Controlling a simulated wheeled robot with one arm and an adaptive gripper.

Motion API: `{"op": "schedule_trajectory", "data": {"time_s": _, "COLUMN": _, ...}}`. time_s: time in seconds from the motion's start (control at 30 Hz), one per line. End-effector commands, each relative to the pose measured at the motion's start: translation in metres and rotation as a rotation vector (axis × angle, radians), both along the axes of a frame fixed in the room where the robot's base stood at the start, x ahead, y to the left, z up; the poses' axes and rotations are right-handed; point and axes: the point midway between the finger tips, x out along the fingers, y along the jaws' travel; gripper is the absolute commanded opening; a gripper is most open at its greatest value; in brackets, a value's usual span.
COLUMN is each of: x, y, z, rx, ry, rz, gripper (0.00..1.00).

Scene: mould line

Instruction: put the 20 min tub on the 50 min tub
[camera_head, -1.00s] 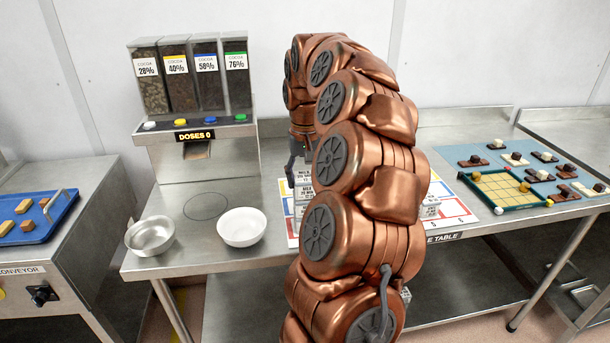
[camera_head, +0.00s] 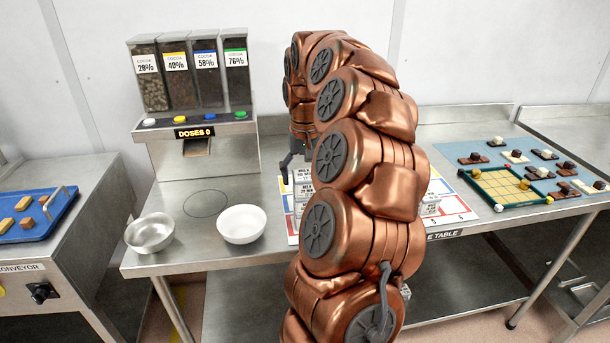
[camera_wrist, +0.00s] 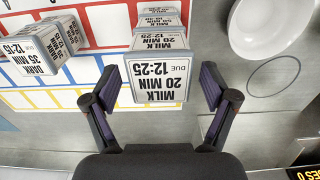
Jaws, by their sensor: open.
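The 20 min tub, a pale box labelled MILK 20 MIN DUE 12:25 (camera_wrist: 160,80), sits between the spread fingers of my gripper (camera_wrist: 161,84) in the wrist view. My gripper is open, with a gap to the tub on each side. Another labelled tub (camera_wrist: 158,14) shows just beyond and appears to be beneath it; its minutes are too small to read surely. In the head view, labelled tubs (camera_head: 302,198) are partly hidden by my arm. No label clearly reading 50 min is visible.
A DARK 35 MIN tub (camera_wrist: 42,48) stands on the coloured grid mat (camera_wrist: 105,22). A white bowl (camera_head: 242,225) and a metal bowl (camera_head: 150,233) stand left of the mat. The cocoa dispenser (camera_head: 197,150) is behind. A chocolate game board (camera_head: 505,187) lies right.

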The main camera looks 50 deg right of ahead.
Motion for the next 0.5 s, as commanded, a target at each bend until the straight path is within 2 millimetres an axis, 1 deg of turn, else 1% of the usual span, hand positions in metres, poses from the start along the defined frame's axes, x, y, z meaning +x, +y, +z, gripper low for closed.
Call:
{"op": "schedule_trajectory", "data": {"time_s": 0.17, "x": 0.0, "y": -0.001, "z": 0.01, "rx": -0.002, "ry": 0.0, "rz": 0.0, "gripper": 0.85}}
{"op": "schedule_trajectory", "data": {"time_s": 0.5, "x": 0.001, "y": -0.001, "z": 0.047, "rx": -0.001, "ry": -0.002, "rz": 0.0, "gripper": 0.85}}
